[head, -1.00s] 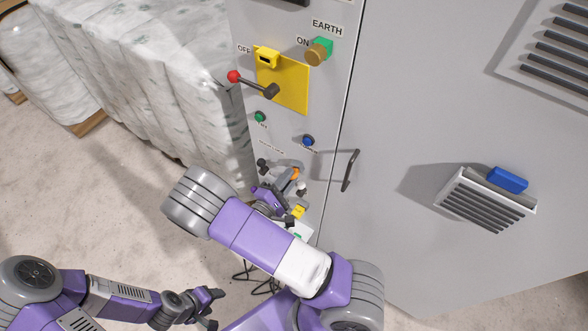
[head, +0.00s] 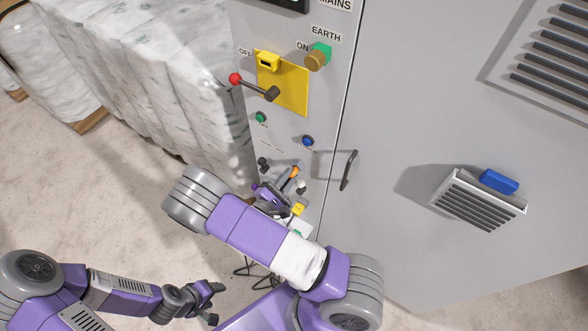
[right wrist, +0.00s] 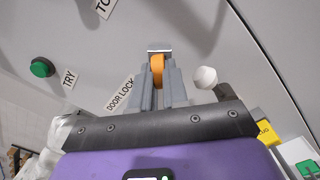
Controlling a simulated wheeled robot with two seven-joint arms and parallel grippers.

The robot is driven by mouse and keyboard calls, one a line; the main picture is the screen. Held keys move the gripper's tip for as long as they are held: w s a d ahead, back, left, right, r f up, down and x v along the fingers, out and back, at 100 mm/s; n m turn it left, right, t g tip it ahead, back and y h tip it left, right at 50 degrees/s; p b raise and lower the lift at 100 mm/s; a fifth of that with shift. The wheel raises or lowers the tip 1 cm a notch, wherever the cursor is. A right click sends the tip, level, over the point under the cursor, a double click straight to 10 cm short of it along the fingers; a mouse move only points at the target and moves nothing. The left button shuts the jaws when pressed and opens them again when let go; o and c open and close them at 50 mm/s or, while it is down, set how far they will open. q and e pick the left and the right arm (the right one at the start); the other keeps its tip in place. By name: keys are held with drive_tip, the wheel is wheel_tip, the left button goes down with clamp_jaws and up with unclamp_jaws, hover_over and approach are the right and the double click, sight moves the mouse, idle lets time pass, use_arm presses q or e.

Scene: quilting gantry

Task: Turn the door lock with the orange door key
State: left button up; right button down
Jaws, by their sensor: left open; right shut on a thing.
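The orange door key (right wrist: 157,66) is between the fingers of my right gripper (right wrist: 160,88) in the right wrist view. Its far end meets a small metal lock (right wrist: 158,46) on the grey panel, beside the DOOR LOCK label (right wrist: 120,93). Whether it is fully seated I cannot tell. In the head view the orange key (head: 295,172) shows as a small patch at my right gripper (head: 286,184), low on the narrow panel. My left gripper (head: 211,304) is open and empty, low over the floor, away from the cabinet.
A black handle (head: 348,170) stands out from the cabinet door right of the lock. A red-knobbed lever (head: 254,85) on a yellow plate (head: 292,88) is above. A white knob (right wrist: 205,77) sits close right of my fingers. Wrapped bales (head: 150,80) stand left.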

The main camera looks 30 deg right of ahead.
drive_tip(key=shift+n+p, duration=1)
drive_tip(key=shift+n, duration=0.9)
